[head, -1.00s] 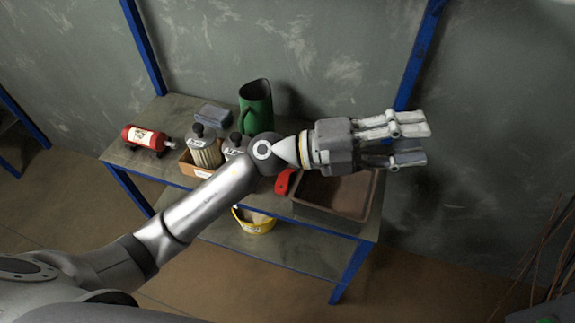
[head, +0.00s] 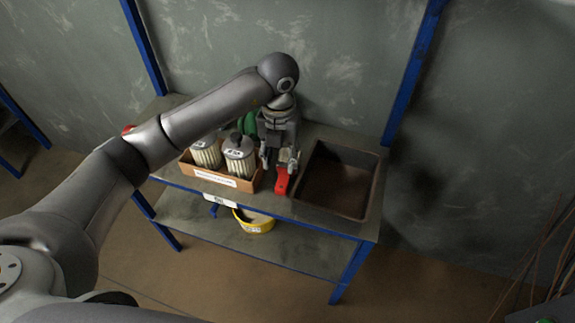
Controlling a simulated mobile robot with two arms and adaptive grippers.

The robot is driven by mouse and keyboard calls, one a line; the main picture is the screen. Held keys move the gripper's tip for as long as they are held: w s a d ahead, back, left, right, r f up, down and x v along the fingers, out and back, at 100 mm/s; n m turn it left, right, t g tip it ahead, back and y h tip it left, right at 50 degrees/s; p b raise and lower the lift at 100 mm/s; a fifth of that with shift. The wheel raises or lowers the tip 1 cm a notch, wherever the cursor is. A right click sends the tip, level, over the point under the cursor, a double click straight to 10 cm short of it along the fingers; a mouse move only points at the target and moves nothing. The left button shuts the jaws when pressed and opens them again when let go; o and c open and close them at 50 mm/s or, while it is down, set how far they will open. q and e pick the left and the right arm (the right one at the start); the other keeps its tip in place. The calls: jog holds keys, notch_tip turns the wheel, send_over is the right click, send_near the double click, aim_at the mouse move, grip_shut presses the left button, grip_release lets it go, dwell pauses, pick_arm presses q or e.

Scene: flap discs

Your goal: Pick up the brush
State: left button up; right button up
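A red-handled item (head: 282,182), which looks like the brush, lies on the upper shelf between the cardboard box and the brown tray. Its red end shows; the rest is hidden under my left gripper. My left gripper (head: 279,167) points down over its far part, with its fingers spread apart on either side. Whether they touch it I cannot tell. My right gripper is not in view.
A cardboard box (head: 222,180) with pleated filter canisters (head: 240,158) stands close left of the gripper. An empty brown tray (head: 361,208) is to the right. A green jug (head: 249,123) is mostly hidden behind. A yellow container (head: 254,222) is on the lower shelf.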

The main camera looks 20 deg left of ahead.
aim_at(282, 182)
pick_arm(q)
jog(key=f, duration=0.6)
jog(key=f+p, duration=0.1)
jog(key=f, duration=0.2)
jog(key=shift+d+f, duration=0.2)
jog(key=shift+d, duration=0.05)
jog(key=c, duration=0.8)
